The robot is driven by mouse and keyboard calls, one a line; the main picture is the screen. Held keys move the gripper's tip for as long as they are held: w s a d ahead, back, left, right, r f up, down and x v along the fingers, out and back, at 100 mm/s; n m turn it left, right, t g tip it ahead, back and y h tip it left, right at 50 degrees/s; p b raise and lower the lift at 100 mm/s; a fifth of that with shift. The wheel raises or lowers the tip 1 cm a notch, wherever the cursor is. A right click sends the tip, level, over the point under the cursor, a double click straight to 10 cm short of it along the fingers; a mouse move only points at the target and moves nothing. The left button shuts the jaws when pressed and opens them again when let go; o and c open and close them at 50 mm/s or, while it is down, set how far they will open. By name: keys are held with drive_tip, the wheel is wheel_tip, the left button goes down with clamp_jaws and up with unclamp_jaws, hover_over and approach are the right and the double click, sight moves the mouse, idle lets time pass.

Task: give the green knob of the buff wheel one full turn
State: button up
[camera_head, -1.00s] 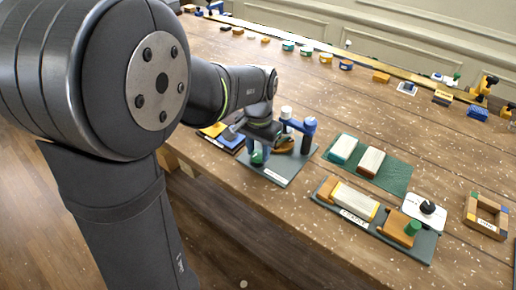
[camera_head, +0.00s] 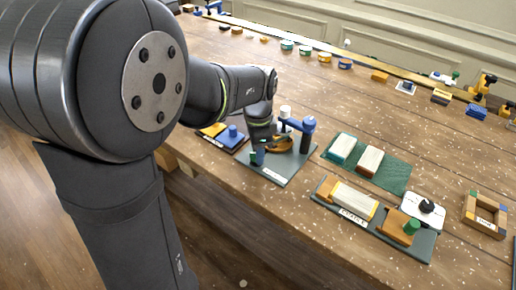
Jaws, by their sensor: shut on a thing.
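My gripper (camera_head: 257,157) reaches down at the near left of a grey-green base plate and is shut on a small green knob (camera_head: 253,158). The knob is mostly covered by the fingers. The buff wheel (camera_head: 279,145), an orange-brown disc, lies just right of the gripper on the same plate and is partly hidden by my wrist. A dark post with a blue top and arm (camera_head: 307,127) stands on the plate behind the wheel.
A blue block with a knob (camera_head: 231,139) is close left of the gripper. To the right are a green mat (camera_head: 385,172) with two blocks and a plate (camera_head: 345,213) with a second green knob (camera_head: 411,227). The front table edge is near.

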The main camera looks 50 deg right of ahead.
drive_tip(key=shift+m, duration=0.4)
drive_tip(key=o, duration=1)
drive_tip(key=shift+c, duration=0.2)
wheel_tip(320, 180, up, 18)
drive_tip(key=shift+f, duration=0.25)
